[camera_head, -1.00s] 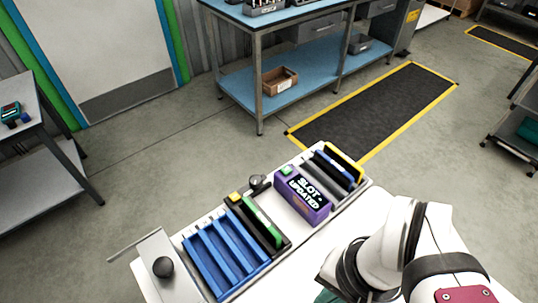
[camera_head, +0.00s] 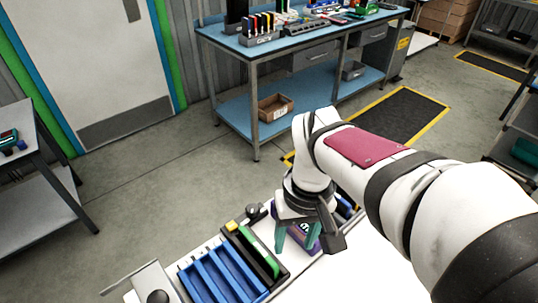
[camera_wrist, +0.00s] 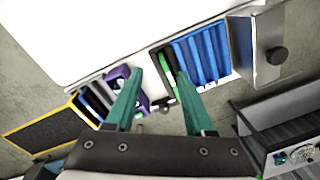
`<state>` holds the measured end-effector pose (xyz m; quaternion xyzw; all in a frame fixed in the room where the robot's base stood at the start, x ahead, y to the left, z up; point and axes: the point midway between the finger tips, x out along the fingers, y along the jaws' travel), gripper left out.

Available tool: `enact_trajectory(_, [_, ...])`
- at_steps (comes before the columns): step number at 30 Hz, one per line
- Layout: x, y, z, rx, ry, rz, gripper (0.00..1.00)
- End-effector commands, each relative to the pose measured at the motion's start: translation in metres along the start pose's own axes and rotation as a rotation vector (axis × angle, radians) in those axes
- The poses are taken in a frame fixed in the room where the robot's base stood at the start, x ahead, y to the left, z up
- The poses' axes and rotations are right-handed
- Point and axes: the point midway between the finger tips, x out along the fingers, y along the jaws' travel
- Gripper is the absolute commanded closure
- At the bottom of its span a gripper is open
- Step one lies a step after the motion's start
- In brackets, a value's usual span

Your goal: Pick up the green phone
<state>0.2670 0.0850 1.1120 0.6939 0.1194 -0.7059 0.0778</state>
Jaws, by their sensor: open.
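The green phone (camera_head: 262,254) appears as a narrow green slab standing on edge in a black slotted holder (camera_head: 284,276). It also shows in the wrist view as a thin green strip (camera_wrist: 163,58) in the dark slots. My gripper (camera_head: 297,236) is open and empty, with its teal fingers pointing down around or just above the purple carton, to the right of the phone. In the wrist view, my gripper (camera_wrist: 159,73) has its fingertips on either side of the gap by the phone's holder. The phone's lower part is hidden in the slot.
A blue slotted rack (camera_head: 215,272) stands left of the holder. The purple carton (camera_head: 301,241) is partly hidden by my gripper. A metal bracket (camera_head: 135,281) with a black knob (camera_head: 158,297) is at the left end. White tabletop (camera_head: 340,275) is clear at the front.

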Motion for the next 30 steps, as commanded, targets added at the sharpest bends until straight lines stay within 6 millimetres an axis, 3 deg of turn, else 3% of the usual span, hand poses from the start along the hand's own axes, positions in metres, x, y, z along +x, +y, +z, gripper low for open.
enact_trajectory(1, [0.010,-0.013,-0.029,-0.143,-0.009,0.017,0.46])
enact_trajectory(3, [0.022,-0.029,-0.064,-0.327,-0.009,0.040,0.46])
enact_trajectory(7, [0.039,-0.047,-0.093,-0.496,-0.009,0.060,0.46])
enact_trajectory(18, [0.131,-0.042,-0.095,-0.507,-0.011,0.061,0.46])
enact_trajectory(30, [0.193,-0.044,-0.099,-0.506,-0.008,0.062,0.46])
